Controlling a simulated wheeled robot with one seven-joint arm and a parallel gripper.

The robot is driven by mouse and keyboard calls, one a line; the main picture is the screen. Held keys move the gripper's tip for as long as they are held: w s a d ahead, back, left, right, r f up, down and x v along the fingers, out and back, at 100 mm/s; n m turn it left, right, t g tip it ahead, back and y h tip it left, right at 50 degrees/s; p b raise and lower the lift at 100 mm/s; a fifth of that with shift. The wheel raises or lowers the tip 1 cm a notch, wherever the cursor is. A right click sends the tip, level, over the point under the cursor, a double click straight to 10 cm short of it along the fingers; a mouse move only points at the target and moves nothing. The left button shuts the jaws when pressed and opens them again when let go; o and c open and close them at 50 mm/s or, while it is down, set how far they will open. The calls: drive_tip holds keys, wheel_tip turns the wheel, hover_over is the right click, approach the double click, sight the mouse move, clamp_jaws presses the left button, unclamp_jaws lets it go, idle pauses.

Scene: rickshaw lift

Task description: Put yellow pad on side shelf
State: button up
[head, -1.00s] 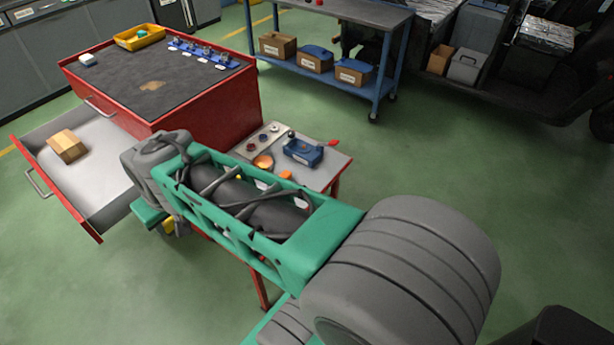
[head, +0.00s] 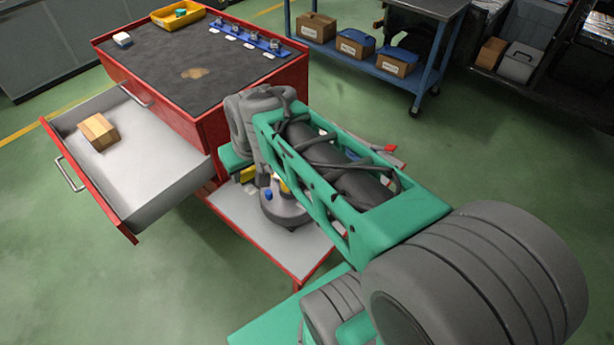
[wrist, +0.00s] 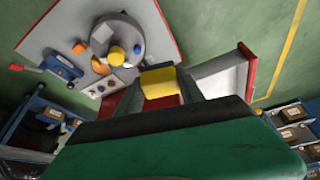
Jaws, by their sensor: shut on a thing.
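The yellow pad (wrist: 158,83) sits between the two fingers of my gripper (wrist: 157,92) in the wrist view, and the gripper is shut on it. In the head view a small bit of yellow pad (head: 248,175) shows below my wrist; my arm hides most of the gripper (head: 246,178). The side shelf (head: 245,222) is a low grey top with a red rim beside the red cabinet. The gripper is above the shelf's cabinet-side end. The shelf also shows in the wrist view (wrist: 165,32). I cannot tell the pad's height above it.
A round grey fixture (wrist: 117,38) with coloured knobs stands on the shelf, near a blue device (wrist: 62,68). The shelf's front corner is bare.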

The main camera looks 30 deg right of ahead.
drive_tip(key=d+f+n+b, duration=0.1)
drive_tip(key=d+f+b, duration=0.5)
drive_tip(key=d+f, duration=0.4)
drive_tip(key=s+d+f+n+b, duration=0.1)
drive_tip(key=d+f+b, duration=0.5)
drive_tip(key=d+f, duration=0.4)
drive_tip(key=s+d+f+n+y+b, duration=0.1)
drive_tip(key=d+f+b, duration=0.5)
drive_tip(key=d+f, duration=0.5)
drive_tip(key=shift+d+b, duration=0.35)
drive_tip(key=shift+d, duration=1.35)
drive_tip(key=shift+w+d+f, duration=0.1)
drive_tip(key=shift+d+f, duration=0.15)
drive_tip(key=shift+f, duration=0.05)
wheel_tip(320, 180, down, 3)
drive_tip(key=shift+d+f+b, duration=0.1)
drive_tip(key=shift+f+b, duration=0.05)
drive_tip(key=shift+b, duration=0.35)
drive_tip(key=o, duration=1.3)
drive_tip(key=shift+f, duration=0.1)
